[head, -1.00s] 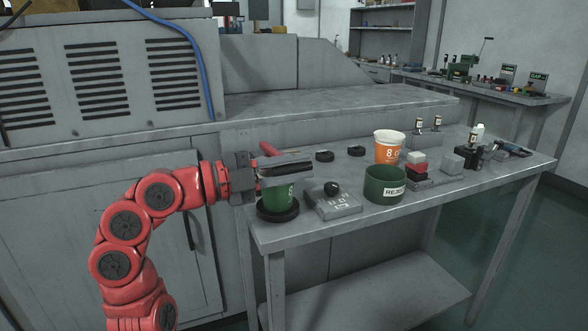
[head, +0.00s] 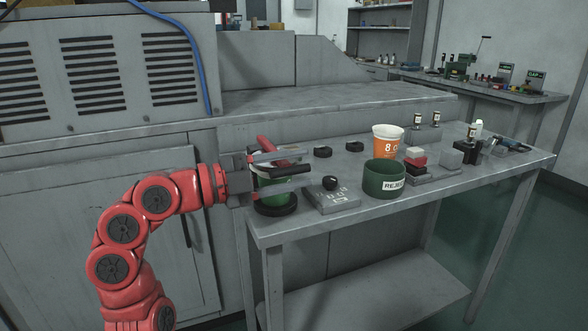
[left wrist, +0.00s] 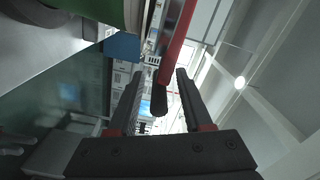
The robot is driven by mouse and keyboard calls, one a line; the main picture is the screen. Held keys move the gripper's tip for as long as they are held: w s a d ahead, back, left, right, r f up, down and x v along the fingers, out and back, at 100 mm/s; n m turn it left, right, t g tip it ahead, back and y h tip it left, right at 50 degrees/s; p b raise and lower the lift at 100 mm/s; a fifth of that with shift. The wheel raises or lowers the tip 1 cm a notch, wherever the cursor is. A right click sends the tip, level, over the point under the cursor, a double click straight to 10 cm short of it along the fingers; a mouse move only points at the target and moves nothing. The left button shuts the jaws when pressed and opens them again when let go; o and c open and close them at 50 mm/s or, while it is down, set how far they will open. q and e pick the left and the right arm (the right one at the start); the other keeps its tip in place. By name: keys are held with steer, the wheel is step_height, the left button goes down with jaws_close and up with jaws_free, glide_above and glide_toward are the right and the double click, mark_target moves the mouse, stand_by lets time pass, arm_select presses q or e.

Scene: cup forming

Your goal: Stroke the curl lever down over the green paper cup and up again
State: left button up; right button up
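The green paper cup (head: 270,182) stands upright in a black round base (head: 277,209) at the table's left end, its upper part partly hidden by my left gripper. The red curl lever (head: 264,143) rises behind the gripper in the head view. In the left wrist view the red lever (left wrist: 177,42), with its dark tip, reaches between the two fingers, with gaps showing on both sides. My left gripper (head: 290,163) is open around the lever at about cup-rim height; it also shows in the left wrist view (left wrist: 158,100). My right gripper is out of view.
A grey control box (head: 331,199) with a black knob stands right of the cup. Beyond it are the green reject bin (head: 371,182), an orange paper cup (head: 388,136) and small blocks. Two black rings (head: 323,151) lie behind. A bench (head: 330,103) borders the table's back.

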arm_select(q)
steer(key=shift+a, duration=0.1)
stand_by(0.3)
steer(key=p+v, duration=0.3)
steer(key=v, duration=1.4)
steer(key=shift+s, duration=0.1)
